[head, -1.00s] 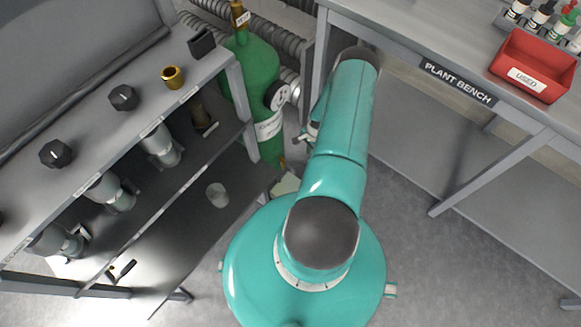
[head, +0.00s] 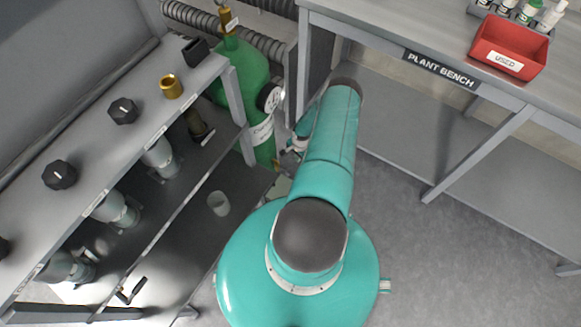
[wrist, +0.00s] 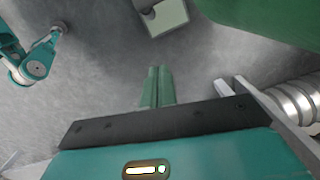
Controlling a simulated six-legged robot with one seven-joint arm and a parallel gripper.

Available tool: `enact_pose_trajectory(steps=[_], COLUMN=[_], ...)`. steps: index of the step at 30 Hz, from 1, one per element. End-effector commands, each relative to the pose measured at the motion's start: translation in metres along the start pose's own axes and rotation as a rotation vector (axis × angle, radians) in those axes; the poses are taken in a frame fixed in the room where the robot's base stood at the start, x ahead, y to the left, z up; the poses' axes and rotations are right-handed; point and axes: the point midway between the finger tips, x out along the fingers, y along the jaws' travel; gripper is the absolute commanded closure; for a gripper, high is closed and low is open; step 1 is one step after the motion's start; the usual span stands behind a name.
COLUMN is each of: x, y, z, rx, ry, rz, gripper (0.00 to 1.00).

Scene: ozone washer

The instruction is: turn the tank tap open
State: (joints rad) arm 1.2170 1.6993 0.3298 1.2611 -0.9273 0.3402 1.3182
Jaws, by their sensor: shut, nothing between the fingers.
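The green tank (head: 246,75) stands upright in the head view, behind the end of the grey rack. I cannot make out for certain which part is the tap. In the wrist view part of the tank's green wall (wrist: 262,18) fills the top right. My gripper (wrist: 158,70) points at the floor side of it, its two green fingers together and empty, apart from the tank. In the head view my arm mostly hides the gripper.
The plant bench (head: 385,35) with a red bin (head: 508,50) is at right. Ribbed hose (wrist: 300,100) lies beside my gripper. A pale pad (wrist: 165,16) is on the floor.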

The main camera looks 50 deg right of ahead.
Motion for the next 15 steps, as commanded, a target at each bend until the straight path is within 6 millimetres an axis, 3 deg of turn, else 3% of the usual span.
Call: enact_pose_trajectory(steps=[7, 15], x=[0.031, 0.036], y=[-0.001, -0.002], z=[0.004, 0.038], rx=[0.003, -0.004], ry=[-0.001, 0.001], rz=[0.000, 0.001], gripper=[1.00, 1.00])
